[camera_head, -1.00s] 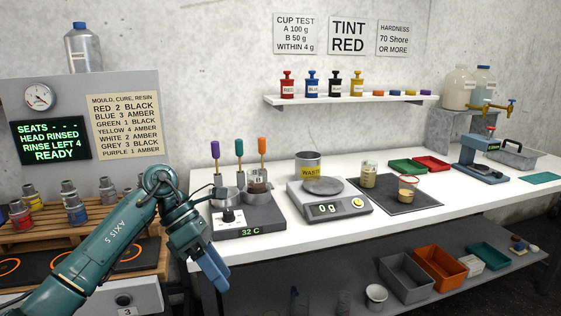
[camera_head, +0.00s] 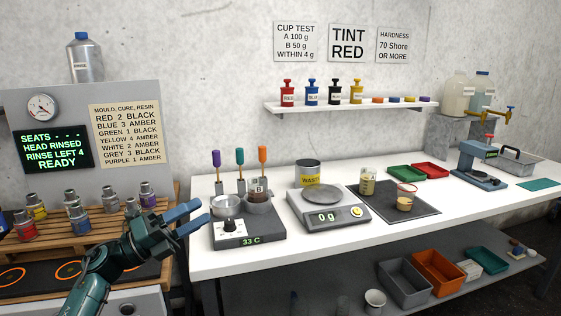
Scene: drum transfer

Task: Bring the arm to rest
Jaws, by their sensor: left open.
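My left gripper (camera_head: 188,217) is open and empty. It is in the air at the lower left, between the wooden pallet (camera_head: 101,235) and the hot plate (camera_head: 246,230), with its blue fingers pointing right. I see no contact between it and anything else. My left arm (camera_head: 98,268) comes up from the bottom left edge, bent low in front of the pallet. My right gripper is not in view.
The white bench (camera_head: 280,252) carries the hot plate with two pots, reading 33 C, a scale (camera_head: 327,213) reading 0 g, a waste tin (camera_head: 308,172) and a dark mat (camera_head: 388,203) with cups. Several small drums (camera_head: 82,219) stand on the pallet beside my arm.

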